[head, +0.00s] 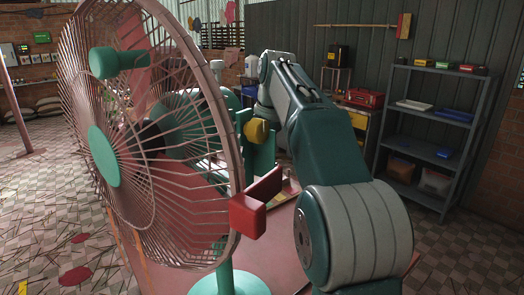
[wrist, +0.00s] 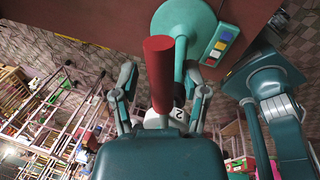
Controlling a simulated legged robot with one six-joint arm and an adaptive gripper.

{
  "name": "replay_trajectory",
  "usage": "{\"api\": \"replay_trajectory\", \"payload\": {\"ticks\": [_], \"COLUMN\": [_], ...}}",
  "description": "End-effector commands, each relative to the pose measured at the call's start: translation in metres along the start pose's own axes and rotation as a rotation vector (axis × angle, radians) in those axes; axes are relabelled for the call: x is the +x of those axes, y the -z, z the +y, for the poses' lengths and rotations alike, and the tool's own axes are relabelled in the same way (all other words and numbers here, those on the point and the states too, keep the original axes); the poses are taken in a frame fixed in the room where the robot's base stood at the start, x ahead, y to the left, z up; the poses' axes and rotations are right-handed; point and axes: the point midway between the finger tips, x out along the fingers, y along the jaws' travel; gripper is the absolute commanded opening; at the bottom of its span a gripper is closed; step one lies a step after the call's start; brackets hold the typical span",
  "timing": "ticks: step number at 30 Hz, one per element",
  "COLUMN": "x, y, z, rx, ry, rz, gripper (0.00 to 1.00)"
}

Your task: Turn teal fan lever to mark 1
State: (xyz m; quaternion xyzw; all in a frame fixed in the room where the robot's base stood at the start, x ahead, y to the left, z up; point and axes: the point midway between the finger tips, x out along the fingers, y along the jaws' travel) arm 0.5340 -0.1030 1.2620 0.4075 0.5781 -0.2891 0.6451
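The fan stands close at the left in the head view, with a pinkish wire cage, a teal hub (head: 104,156) and a teal stand (head: 228,282). A red block (head: 250,212) sits by the cage's right edge. In the wrist view, my gripper (wrist: 160,78) has its two fingers spread, with a red rod (wrist: 159,80) between them and gaps on both sides. I cannot tell whether this rod is the lever's handle. A white part marked "2" (wrist: 179,118) shows just below the rod, partly hidden. In the head view my gripper cannot be made out behind the fan.
A teal panel with coloured buttons (wrist: 221,45) lies beside a round teal base (wrist: 187,25) in the wrist view. A grey shelf rack (head: 435,125) stands at the right in the head view.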

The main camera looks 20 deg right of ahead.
Motion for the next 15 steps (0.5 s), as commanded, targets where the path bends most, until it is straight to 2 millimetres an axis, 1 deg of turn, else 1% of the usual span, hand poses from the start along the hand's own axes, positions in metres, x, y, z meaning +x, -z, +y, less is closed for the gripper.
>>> {"api": "replay_trajectory", "payload": {"ticks": [11, 15], "x": [-0.003, -0.015], "y": [0.001, 0.000], "z": [0.000, 0.001], "rx": [-0.001, -0.001], "ry": [-0.002, -0.003], "rz": [0.000, -0.001], "gripper": [0.68, 0.68]}}
